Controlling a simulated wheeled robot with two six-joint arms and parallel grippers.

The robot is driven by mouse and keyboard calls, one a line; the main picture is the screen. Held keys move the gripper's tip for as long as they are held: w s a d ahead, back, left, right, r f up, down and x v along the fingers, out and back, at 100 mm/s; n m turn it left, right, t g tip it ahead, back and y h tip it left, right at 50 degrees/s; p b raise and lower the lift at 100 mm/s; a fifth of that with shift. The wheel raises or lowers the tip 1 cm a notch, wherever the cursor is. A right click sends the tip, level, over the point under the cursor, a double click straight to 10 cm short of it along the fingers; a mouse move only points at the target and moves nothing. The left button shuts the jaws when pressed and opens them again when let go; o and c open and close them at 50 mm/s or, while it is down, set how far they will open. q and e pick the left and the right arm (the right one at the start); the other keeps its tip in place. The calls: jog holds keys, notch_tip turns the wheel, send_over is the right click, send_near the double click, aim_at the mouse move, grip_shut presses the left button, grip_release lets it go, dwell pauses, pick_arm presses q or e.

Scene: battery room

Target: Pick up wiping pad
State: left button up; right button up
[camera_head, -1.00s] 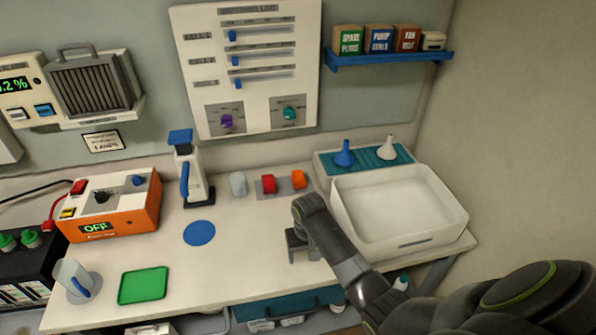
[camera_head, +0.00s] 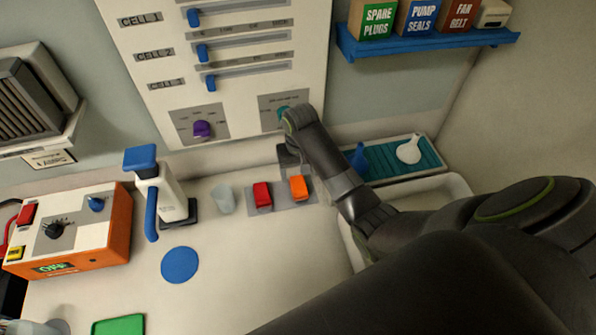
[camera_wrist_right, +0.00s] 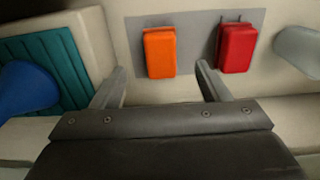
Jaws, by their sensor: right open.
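An orange block (camera_head: 299,188) and a red block (camera_head: 262,195) sit side by side on a grey plate (camera_head: 281,207) at the back of the counter. I cannot tell for sure which one is the wiping pad. My right gripper (camera_head: 288,160) is open and empty, just behind and above the orange block in the head view. In the right wrist view the orange block (camera_wrist_right: 160,52) shows between and beyond the open fingers (camera_wrist_right: 161,80), apart from them. The red block (camera_wrist_right: 236,48) is to its right there. My left gripper is out of view.
The wall panel (camera_head: 235,95) is close behind my gripper.

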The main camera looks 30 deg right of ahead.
aim_at(300, 187)
jog(key=shift+s+a+f, duration=0.1)
jog(key=shift+s+f, duration=0.15)
jog(key=shift+f, duration=0.25)
jog(key=shift+s+a+f, duration=0.1)
jog(key=shift+s+f, duration=0.1)
jog(key=shift+f, duration=0.3)
jog(key=f, duration=0.2)
jog(key=f+p, duration=0.1)
jog(key=f, duration=0.1)
jog(key=shift+w+d+f, duration=0.1)
jog(key=shift+w+f, duration=0.1)
jog(key=shift+f, duration=0.3)
jog(key=c, duration=1.1)
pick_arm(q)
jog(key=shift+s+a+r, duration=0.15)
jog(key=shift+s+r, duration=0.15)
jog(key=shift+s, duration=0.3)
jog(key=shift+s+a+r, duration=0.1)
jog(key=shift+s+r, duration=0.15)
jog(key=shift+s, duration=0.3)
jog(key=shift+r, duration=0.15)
pick_arm(e)
jog(key=shift+r, duration=0.15)
